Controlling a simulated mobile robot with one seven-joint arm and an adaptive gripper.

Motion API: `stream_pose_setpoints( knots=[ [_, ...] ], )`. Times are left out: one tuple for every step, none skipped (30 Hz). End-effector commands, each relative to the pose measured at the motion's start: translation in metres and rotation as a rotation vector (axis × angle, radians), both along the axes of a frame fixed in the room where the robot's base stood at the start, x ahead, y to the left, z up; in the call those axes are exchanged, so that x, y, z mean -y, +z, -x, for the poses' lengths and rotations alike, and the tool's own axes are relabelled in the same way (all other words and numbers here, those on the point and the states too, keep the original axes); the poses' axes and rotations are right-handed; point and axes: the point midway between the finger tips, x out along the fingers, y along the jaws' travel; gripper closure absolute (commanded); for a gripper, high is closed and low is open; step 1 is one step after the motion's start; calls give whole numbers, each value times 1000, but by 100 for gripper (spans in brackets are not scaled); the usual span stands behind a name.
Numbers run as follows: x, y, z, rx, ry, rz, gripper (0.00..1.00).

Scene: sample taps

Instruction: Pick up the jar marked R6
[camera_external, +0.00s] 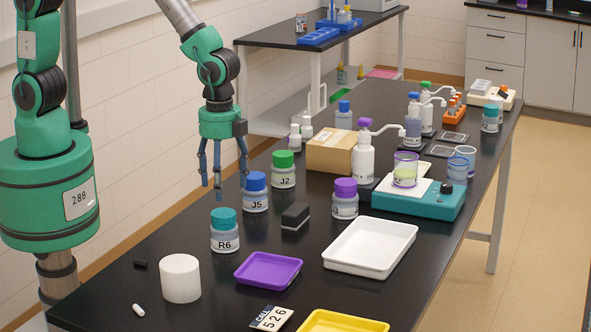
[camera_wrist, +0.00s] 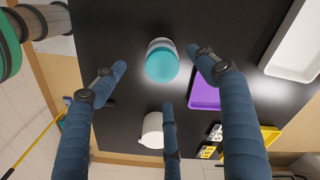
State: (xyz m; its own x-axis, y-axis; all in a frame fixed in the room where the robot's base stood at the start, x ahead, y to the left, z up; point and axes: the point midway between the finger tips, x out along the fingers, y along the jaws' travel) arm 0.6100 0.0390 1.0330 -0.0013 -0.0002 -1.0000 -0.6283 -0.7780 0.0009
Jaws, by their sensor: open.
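The jar marked R6 (camera_external: 225,236), clear with a teal lid, stands upright on the black bench in the external view. In the wrist view the teal-lidded jar (camera_wrist: 162,62) sits between the spread fingers, seen from above. My gripper (camera_external: 226,188) has three blue fingers pointing down, open and empty, above the bench near the R6 jar. In the wrist view my gripper (camera_wrist: 163,78) shows no finger clearly touching the jar. The R6 label is hidden from the wrist view.
Jar J5 (camera_external: 255,198) with a blue lid and jar J2 (camera_external: 284,174) with a green lid stand behind R6. A white cylinder (camera_external: 180,280), a purple tray (camera_external: 268,272) and a black block (camera_external: 295,217) are close by. A white tray (camera_external: 331,263) lies further right.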

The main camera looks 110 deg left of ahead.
Motion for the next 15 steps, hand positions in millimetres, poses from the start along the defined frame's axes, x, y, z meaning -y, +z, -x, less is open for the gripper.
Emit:
stream_pose_setpoints(
  knots=[
    [0,0,0,0,-1,0,28],
    [0,0,0,0,-1,0,28],
    [0,0,0,0,-1,0,28],
    [0,0,0,0,-1,0,28],
    [0,0,0,0,-1,0,28],
    [0,0,0,0,-1,0,28],
    [0,0,0,0,-1,0,28],
    [0,0,0,0,-1,0,28],
    [0,-1,0,0,-1,0,28],
    [0,-1,0,0,0,0,28],
    [0,-2,0,0,0,0,28],
    [0,-3,0,0,0,0,28],
    [0,-5,0,0,0,0,28],
    [0,-7,0,0,0,0,28],
    [0,-10,0,0,0,0,28]
  ],
)
